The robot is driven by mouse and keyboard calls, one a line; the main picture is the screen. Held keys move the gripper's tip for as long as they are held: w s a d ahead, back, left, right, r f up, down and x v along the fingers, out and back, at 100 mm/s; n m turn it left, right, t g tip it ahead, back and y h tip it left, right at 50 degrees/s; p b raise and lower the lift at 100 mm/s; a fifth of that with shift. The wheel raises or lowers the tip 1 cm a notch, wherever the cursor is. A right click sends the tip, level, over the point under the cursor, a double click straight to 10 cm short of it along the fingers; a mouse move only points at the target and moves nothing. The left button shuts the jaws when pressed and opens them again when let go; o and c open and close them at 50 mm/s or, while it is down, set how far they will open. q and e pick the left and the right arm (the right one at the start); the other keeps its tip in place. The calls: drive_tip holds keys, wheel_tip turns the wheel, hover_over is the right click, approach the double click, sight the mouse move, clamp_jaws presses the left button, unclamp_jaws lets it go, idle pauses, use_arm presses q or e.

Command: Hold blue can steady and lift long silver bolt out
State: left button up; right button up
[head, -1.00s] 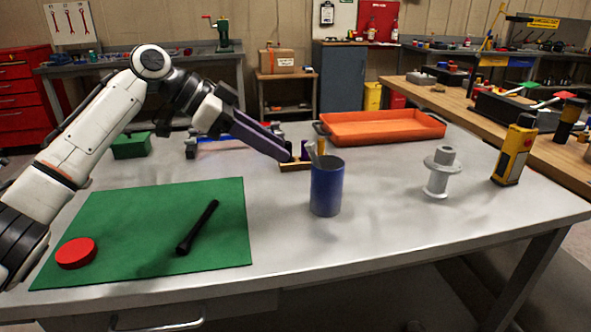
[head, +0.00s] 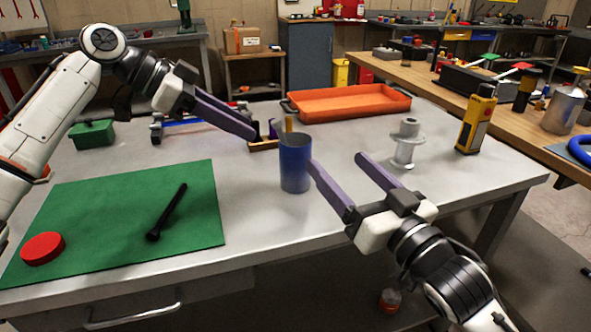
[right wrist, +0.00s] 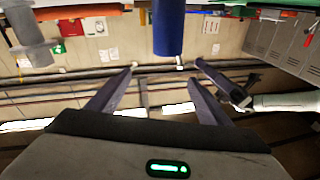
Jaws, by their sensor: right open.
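The blue can (head: 295,165) stands upright on the grey table. A yellow-brown stick (head: 288,125) rises from its mouth. I cannot clearly make out the long silver bolt in the head view; a small pale tip (right wrist: 180,62) shows at the can's mouth in the right wrist view. The can (right wrist: 168,28) hangs upside down there, beyond the fingers. My right gripper (head: 336,162) is open and empty, to the right of the can and apart from it. My left gripper (head: 254,130) is left of and behind the can, not touching it; its finger gap is unclear.
A grey flanged spool (head: 405,145) and a yellow device (head: 475,120) stand at the right. An orange tray (head: 350,101) lies behind. A small wooden holder (head: 262,146) is near my left fingertips. A green mat (head: 120,215) bears a black bolt-like rod (head: 167,212) and a red disc (head: 42,248).

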sight(295, 168)
drive_tip(key=w+a+f+m+g+h, duration=0.1)
drive_tip(key=w+a+h, duration=0.1)
drive_tip(key=w+a+f+g+h, duration=0.1)
drive_tip(key=w+a+f+h, duration=0.1)
drive_tip(key=w+a+f+m+h, duration=0.1)
drive_tip(key=w+a, duration=0.1)
drive_tip(key=a, duration=0.1)
drive_tip(key=shift+w+f+m+g+h, duration=0.3)
drive_tip(key=shift+g+h, duration=0.1)
drive_tip(key=shift+w+a+h, duration=0.1)
drive_tip(key=shift+a+h, duration=0.25)
drive_tip(key=shift+h, duration=0.15)
drive_tip(key=shift+a+r+m+g+h, duration=0.1)
drive_tip(key=shift+a+m+g+h, duration=0.25)
drive_tip(key=shift+m+h, duration=0.45)
drive_tip(key=x, duration=1)
drive_tip(key=shift+d, duration=0.2)
